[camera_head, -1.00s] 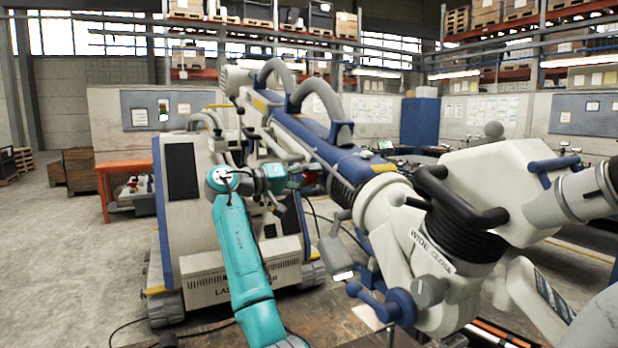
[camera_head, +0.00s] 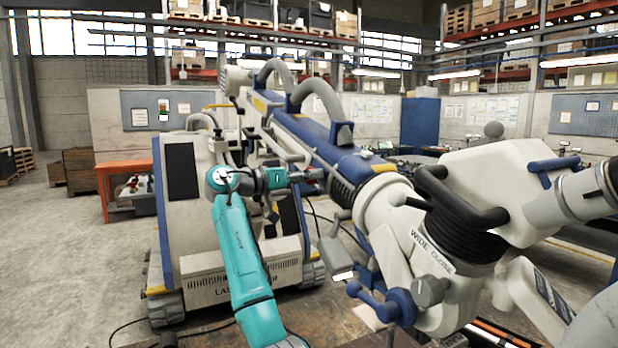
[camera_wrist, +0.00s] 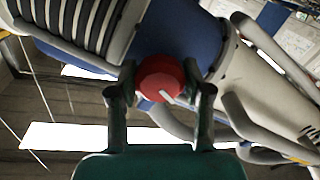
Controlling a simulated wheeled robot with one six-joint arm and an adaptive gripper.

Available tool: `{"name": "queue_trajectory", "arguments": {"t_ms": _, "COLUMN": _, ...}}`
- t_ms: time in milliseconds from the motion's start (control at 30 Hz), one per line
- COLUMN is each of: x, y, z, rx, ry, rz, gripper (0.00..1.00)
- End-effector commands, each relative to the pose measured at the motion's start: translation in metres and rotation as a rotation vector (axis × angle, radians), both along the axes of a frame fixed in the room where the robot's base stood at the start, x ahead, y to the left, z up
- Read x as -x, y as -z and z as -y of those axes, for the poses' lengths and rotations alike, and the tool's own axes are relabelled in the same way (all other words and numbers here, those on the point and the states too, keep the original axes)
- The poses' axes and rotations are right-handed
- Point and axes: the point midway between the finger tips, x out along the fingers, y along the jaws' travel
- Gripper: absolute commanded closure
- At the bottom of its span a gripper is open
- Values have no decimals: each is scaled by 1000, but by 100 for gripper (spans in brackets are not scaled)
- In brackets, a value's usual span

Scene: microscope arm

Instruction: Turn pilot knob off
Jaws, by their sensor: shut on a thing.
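The pilot knob (camera_wrist: 160,76) is round and red with a pale mark on its lower edge. In the wrist view it sits between the fingertips of my gripper (camera_wrist: 161,92), which is shut on it from both sides. Behind the knob is the blue surface of the microscope arm (camera_wrist: 190,35). In the head view my gripper (camera_head: 314,174) is at the blue arm's near side, left of the black bellows, and the knob is hidden there.
The microscope's large white head (camera_head: 480,190) with black bellows and handles fills the right. Its wheeled base (camera_head: 190,200) stands behind my arm. A cable hangs near the gripper. Open floor (camera_head: 70,240) lies at the left.

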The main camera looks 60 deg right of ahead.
Motion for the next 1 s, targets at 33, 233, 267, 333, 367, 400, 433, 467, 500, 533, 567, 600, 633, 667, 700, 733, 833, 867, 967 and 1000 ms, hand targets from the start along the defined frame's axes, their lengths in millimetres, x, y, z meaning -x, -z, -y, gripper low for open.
{"name": "queue_trajectory", "arguments": {"t_ms": 33, "x": 0, "y": 1, "z": 0, "rx": 21, "ry": -1, "rz": 35, "gripper": 86}}
{"name": "queue_trajectory", "arguments": {"t_ms": 233, "x": 0, "y": 1, "z": 0, "rx": 121, "ry": -1, "rz": 197, "gripper": 86}}
{"name": "queue_trajectory", "arguments": {"t_ms": 267, "x": 0, "y": 1, "z": 0, "rx": 135, "ry": -1, "rz": 221, "gripper": 86}}
{"name": "queue_trajectory", "arguments": {"t_ms": 333, "x": 0, "y": 1, "z": 0, "rx": 170, "ry": -1, "rz": 278, "gripper": 86}}
{"name": "queue_trajectory", "arguments": {"t_ms": 367, "x": 0, "y": 1, "z": 0, "rx": 185, "ry": -1, "rz": 302, "gripper": 86}}
{"name": "queue_trajectory", "arguments": {"t_ms": 400, "x": 0, "y": 1, "z": 0, "rx": 204, "ry": -1, "rz": 333, "gripper": 86}}
{"name": "queue_trajectory", "arguments": {"t_ms": 433, "x": 0, "y": 1, "z": 0, "rx": 218, "ry": -1, "rz": 356, "gripper": 86}}
{"name": "queue_trajectory", "arguments": {"t_ms": 467, "x": 0, "y": 1, "z": 0, "rx": 232, "ry": -1, "rz": 380, "gripper": 86}}
{"name": "queue_trajectory", "arguments": {"t_ms": 500, "x": 0, "y": 1, "z": 0, "rx": 250, "ry": -1, "rz": 410, "gripper": 86}}
{"name": "queue_trajectory", "arguments": {"t_ms": 533, "x": 0, "y": 1, "z": 0, "rx": 263, "ry": -1, "rz": 431, "gripper": 86}}
{"name": "queue_trajectory", "arguments": {"t_ms": 567, "x": 0, "y": 1, "z": 0, "rx": 277, "ry": -1, "rz": 453, "gripper": 86}}
{"name": "queue_trajectory", "arguments": {"t_ms": 600, "x": 0, "y": 1, "z": 0, "rx": 293, "ry": -1, "rz": 480, "gripper": 86}}
{"name": "queue_trajectory", "arguments": {"t_ms": 633, "x": 0, "y": 1, "z": 0, "rx": 305, "ry": -1, "rz": 500, "gripper": 86}}
{"name": "queue_trajectory", "arguments": {"t_ms": 667, "x": 0, "y": 1, "z": 0, "rx": 316, "ry": -1, "rz": 518, "gripper": 86}}
{"name": "queue_trajectory", "arguments": {"t_ms": 700, "x": 0, "y": 1, "z": 0, "rx": 331, "ry": -1, "rz": 542, "gripper": 86}}
{"name": "queue_trajectory", "arguments": {"t_ms": 733, "x": 0, "y": 1, "z": 0, "rx": 341, "ry": -1, "rz": 559, "gripper": 86}}
{"name": "queue_trajectory", "arguments": {"t_ms": 833, "x": 0, "y": 1, "z": 0, "rx": 372, "ry": -1, "rz": 608, "gripper": 86}}
{"name": "queue_trajectory", "arguments": {"t_ms": 867, "x": 0, "y": 1, "z": 0, "rx": 380, "ry": -1, "rz": 621, "gripper": 86}}
{"name": "queue_trajectory", "arguments": {"t_ms": 967, "x": 0, "y": 1, "z": 0, "rx": 402, "ry": -1, "rz": 657, "gripper": 86}}
{"name": "queue_trajectory", "arguments": {"t_ms": 1000, "x": 0, "y": 1, "z": 0, "rx": 408, "ry": -1, "rz": 668, "gripper": 86}}
